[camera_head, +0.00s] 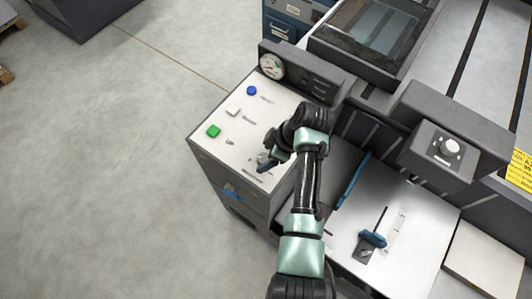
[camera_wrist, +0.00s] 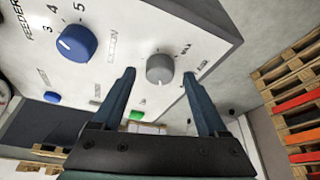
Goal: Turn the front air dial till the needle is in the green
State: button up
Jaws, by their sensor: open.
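A round gauge (camera_head: 271,66) with a white face stands at the back of the white control panel (camera_head: 262,108); its needle is too small to read against the coloured zones. In the wrist view a grey round dial (camera_wrist: 160,69) with a light pointer mark sits on the panel, between my fingertips in the picture. Its label is too blurred to read, so I cannot tell if it is the front air dial. My gripper (camera_wrist: 159,75) is open and empty, its two fingers apart on either side of the dial. In the head view my gripper (camera_head: 267,161) is over the panel's front part, partly hidden by my wrist.
A blue numbered knob (camera_wrist: 76,43) marked FEEDER is left of the grey dial. Blue (camera_head: 251,90), white (camera_head: 233,110) and green (camera_head: 213,131) buttons line the panel. A dark box with another knob (camera_head: 450,146) is at right. Open floor (camera_head: 110,150) lies left.

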jog(key=shift+a+f, duration=0.1)
jog(key=shift+f, duration=0.2)
grip_shut()
dwell(0.5)
